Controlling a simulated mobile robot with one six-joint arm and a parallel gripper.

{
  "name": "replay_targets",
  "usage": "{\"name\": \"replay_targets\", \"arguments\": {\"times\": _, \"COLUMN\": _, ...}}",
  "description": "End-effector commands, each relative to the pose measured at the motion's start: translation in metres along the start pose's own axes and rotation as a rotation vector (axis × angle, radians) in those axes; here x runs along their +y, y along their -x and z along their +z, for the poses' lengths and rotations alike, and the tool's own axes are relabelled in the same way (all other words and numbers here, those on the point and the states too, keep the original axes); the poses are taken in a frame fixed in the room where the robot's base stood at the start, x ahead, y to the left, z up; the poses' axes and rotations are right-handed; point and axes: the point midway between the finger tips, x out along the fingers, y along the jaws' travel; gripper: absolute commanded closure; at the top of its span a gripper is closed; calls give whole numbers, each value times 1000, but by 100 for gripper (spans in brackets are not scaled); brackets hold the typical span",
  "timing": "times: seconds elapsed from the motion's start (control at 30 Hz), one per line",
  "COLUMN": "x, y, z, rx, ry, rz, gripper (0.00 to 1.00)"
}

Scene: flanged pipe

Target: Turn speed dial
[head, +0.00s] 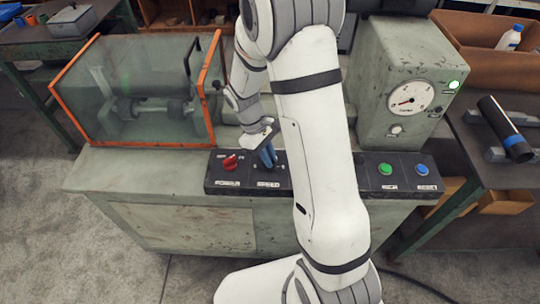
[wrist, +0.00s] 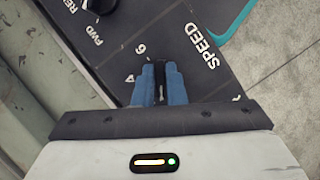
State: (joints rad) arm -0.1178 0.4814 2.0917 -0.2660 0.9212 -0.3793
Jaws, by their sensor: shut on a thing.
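The speed dial (wrist: 160,68) is a black knob on the dark control panel (head: 340,187). In the wrist view it shows between the two blue fingers of my gripper (wrist: 160,84), beside the word SPEED and some scale numbers. My gripper is shut on the dial. In the head view my gripper (head: 267,156) reaches down to the panel above the SPEED label, and its fingers hide the dial there. Which number the dial points to I cannot tell.
A red power knob (head: 230,163) sits left of the dial. Green (head: 385,169) and blue (head: 421,169) buttons are on the panel's right. An orange-framed guard (head: 212,90) stands behind at left. A round gauge (head: 410,98) and lit green lamp (head: 454,85) are at right.

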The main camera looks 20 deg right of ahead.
Motion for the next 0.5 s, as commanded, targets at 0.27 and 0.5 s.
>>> {"name": "replay_targets", "arguments": {"times": 0.27, "x": 1, "y": 1, "z": -1, "rx": 3, "ry": -221, "rz": -92, "gripper": 100}}
{"name": "replay_targets", "arguments": {"times": 0.5, "x": 2, "y": 1, "z": -1, "rx": 5, "ry": -358, "rz": -148, "gripper": 100}}
